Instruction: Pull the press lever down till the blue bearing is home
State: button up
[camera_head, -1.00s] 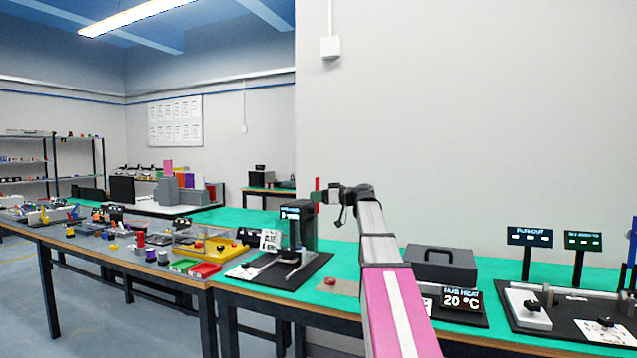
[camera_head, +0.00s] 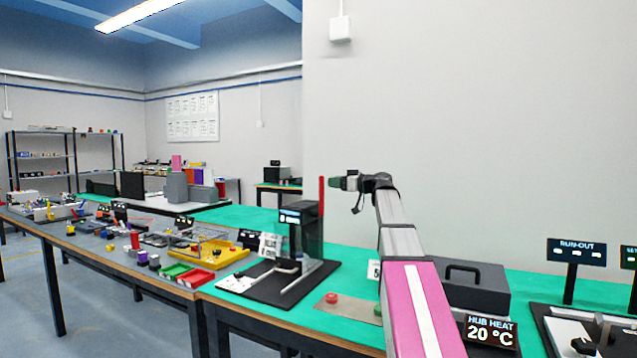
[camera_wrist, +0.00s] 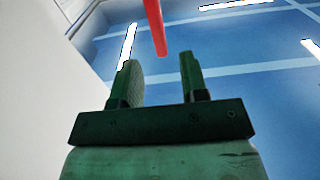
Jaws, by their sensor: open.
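The press (camera_head: 312,235) is a dark upright column with a small lit display, standing on a black base plate (camera_head: 252,291). Its lever appears as a red upright bar (camera_head: 321,196) beside the column top. My gripper (camera_head: 334,183) is just right of the bar in the head view, pointing left. In the wrist view the red bar (camera_wrist: 155,27) hangs into the picture beyond the fingertips, roughly in line with the gap. There my gripper (camera_wrist: 160,65) is open, with nothing between the green fingers. I cannot make out the blue bearing.
A grey box with a handle (camera_head: 470,285) and a hub heat sign (camera_head: 491,332) stand right of my arm. A red button (camera_head: 331,298) sits on a plate before the press. Red (camera_head: 195,278) and green trays lie left. Free air surrounds the lever top.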

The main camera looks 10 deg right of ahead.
jog(key=x, duration=0.8)
grip_shut()
